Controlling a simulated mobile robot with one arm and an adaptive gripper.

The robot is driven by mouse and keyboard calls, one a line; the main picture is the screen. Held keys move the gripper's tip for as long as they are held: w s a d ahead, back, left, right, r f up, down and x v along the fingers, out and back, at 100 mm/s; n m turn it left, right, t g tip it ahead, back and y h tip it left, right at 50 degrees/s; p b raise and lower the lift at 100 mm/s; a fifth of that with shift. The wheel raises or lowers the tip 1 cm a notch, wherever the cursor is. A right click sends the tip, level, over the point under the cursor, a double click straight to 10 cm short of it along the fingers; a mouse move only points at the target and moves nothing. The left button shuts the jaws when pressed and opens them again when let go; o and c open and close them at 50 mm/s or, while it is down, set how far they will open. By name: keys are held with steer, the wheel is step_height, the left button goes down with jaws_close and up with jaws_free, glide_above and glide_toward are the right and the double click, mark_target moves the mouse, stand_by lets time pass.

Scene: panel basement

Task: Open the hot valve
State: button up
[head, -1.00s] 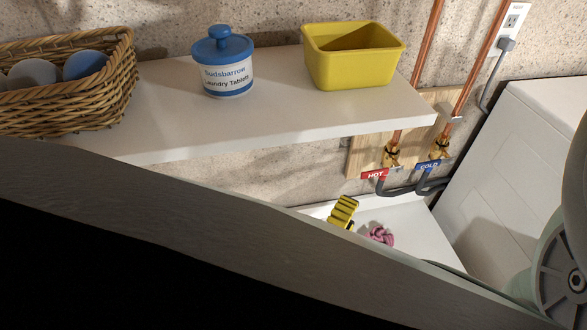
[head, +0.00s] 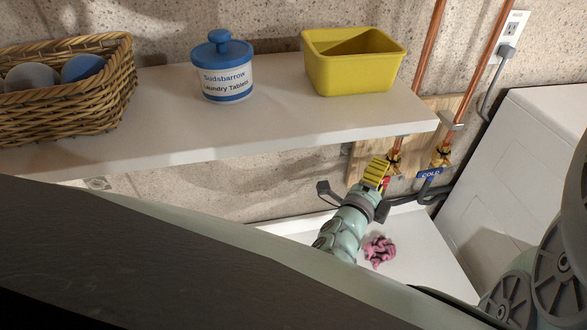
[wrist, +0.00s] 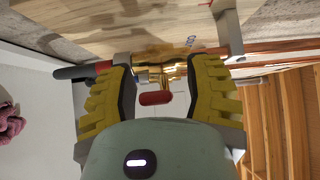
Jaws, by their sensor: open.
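The hot valve shows in the wrist view as a brass body (wrist: 172,72) with a red handle (wrist: 155,98) that appears close to me. My gripper (wrist: 158,76) is open, with its yellow ridged fingers on either side of the valve and red handle. I cannot tell whether either finger touches it. In the head view my gripper (head: 377,172) is below the shelf, in front of the hot valve, which it mostly hides. The cold valve (head: 440,157), with its blue COLD tag (head: 429,174), stands just to the right.
A white shelf (head: 270,125) juts out above my gripper, carrying a wicker basket (head: 100,105), a tablet tub (head: 228,85) and a yellow bin (head: 355,72). A pink cloth (head: 380,251) lies in the white basin below. A white appliance (head: 520,170) stands at the right.

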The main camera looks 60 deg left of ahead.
steer(key=shift+c, duration=0.3)
jaws_close()
stand_by(0.6)
